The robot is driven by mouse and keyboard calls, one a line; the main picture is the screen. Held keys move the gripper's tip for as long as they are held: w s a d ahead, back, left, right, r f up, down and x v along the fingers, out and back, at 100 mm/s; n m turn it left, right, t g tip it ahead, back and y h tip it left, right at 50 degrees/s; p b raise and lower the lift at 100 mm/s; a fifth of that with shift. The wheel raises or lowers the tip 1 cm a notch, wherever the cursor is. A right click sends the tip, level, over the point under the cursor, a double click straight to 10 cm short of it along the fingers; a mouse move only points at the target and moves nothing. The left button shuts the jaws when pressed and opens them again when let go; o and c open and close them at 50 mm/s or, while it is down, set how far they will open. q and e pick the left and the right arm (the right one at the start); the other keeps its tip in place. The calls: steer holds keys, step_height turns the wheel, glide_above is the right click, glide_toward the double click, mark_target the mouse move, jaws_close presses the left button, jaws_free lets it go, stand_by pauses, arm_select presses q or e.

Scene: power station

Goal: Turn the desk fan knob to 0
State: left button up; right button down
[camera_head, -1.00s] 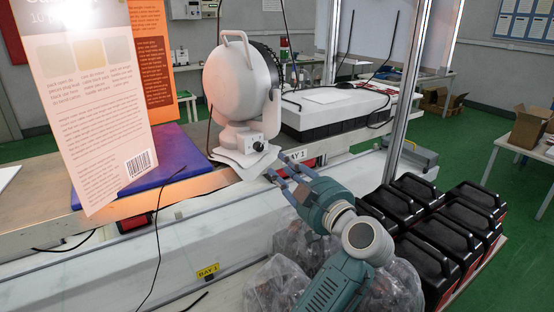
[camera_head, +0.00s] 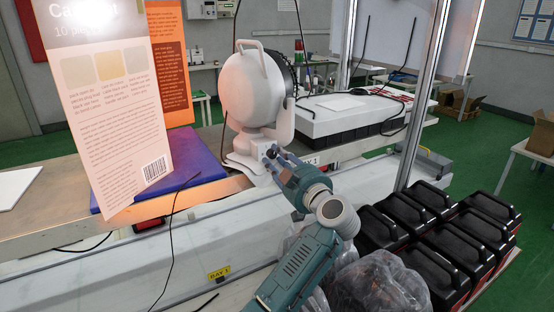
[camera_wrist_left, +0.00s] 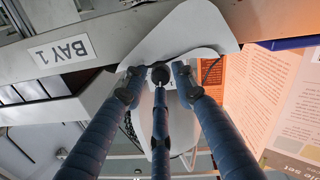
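The white desk fan (camera_head: 250,90) stands on the bench with its round head facing away to the right. Its dark knob (camera_wrist_left: 160,75) shows in the left wrist view on the pale front of the fan's base. My left gripper (camera_head: 271,156) reaches the base in the head view and its fingers cover the knob there. In the left wrist view, the three blue fingers of the gripper (camera_wrist_left: 157,80) are spread around the knob, with gaps visible at both sides. Whether the middle finger touches it, I cannot tell. My right gripper is out of view.
A large paper card (camera_head: 110,110) blocks the near left. A blue pad (camera_head: 195,165) lies on the bench beside the fan. Black-handled boxes (camera_head: 430,235) and plastic-wrapped items (camera_head: 375,285) crowd the lower right. A metal upright (camera_head: 415,120) stands right of the arm.

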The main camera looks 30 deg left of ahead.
arm_select(q)
jaws_close()
steer(key=shift+f+n+p, duration=0.15)
steer(key=shift+n+p, duration=0.25)
steer(key=shift+n, duration=1.8)
jaws_free()
steer(key=shift+d, duration=0.1)
